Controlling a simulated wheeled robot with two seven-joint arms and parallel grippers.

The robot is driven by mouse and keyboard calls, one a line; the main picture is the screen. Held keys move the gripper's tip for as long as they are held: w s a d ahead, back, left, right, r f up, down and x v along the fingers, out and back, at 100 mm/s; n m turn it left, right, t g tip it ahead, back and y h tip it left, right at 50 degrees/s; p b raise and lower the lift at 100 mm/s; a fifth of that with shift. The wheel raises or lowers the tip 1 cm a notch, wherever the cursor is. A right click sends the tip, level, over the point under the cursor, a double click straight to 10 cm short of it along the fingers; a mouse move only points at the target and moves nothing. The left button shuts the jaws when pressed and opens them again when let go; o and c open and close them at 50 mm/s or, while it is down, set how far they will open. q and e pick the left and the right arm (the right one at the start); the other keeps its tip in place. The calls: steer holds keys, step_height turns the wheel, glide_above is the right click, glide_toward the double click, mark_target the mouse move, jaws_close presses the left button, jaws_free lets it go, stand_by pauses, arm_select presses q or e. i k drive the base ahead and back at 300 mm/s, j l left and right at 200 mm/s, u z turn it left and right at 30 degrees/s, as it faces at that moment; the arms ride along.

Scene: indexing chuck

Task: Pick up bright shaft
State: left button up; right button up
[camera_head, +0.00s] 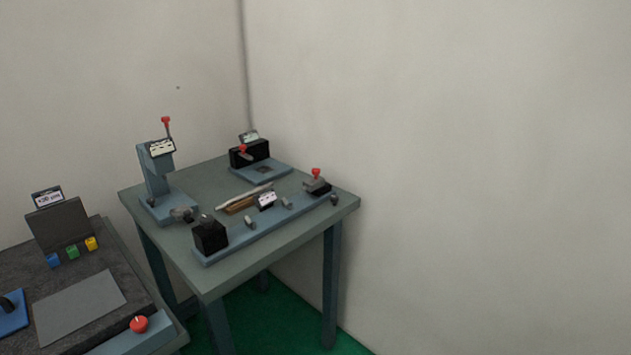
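A long, thin, pale rod (245,195), which looks like the bright shaft, lies near the middle of the grey-green table (215,180) in the head view. It lies aslant beside or on a brown, wood-coloured piece (240,206); I cannot tell whether it rests on it. In front of it is a long blue-grey base (268,231) with a black block (210,236) at its left end and a red-knobbed part (317,182) at its right end. Neither of my grippers is in view.
A blue-grey upright press (153,175) with a red-knobbed lever stands at the table's left. A black device (249,153) stands at the back. A lower dark bench (75,278) with a red button (139,324) is at the lower left. Walls close off the back and right.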

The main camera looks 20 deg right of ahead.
mark_target(237, 199)
steer(key=i+l+z, duration=0.2)
steer(key=i+l+u, duration=0.1)
steer(key=i, duration=0.2)
steer(key=i+l, duration=0.15)
steer(key=i, duration=0.15)
steer(key=u, duration=0.05)
